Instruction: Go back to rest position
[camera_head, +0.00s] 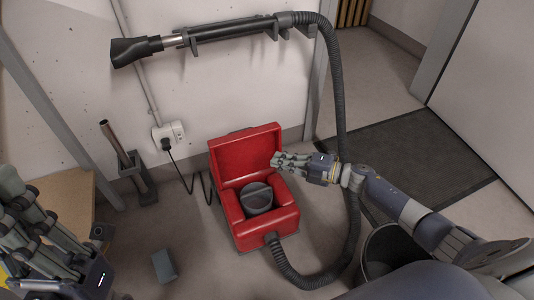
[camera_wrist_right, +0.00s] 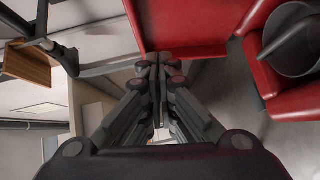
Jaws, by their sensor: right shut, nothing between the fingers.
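My right gripper (camera_head: 283,160) is shut and empty. It is in front of the raised red lid (camera_head: 246,153) of the red box, over its right side; I cannot tell whether it touches. In the right wrist view its closed fingertips (camera_wrist_right: 158,57) show against a red surface (camera_wrist_right: 185,28). The red box (camera_head: 282,222) is open on the floor with a round dark grey canister (camera_head: 257,198) inside; the canister also shows in the right wrist view (camera_wrist_right: 297,45). My left gripper (camera_head: 50,230) is at the lower left, partly cut off; its finger opening is unclear.
A black hose (camera_head: 343,110) loops from the box to the wall-mounted nozzle (camera_head: 138,50). A bin (camera_head: 385,250) stands below my right arm. A grey block (camera_head: 164,265) lies on the floor. A metal tube (camera_head: 114,143) stands near the wall socket (camera_head: 168,134). A dark mat (camera_head: 420,150) lies right.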

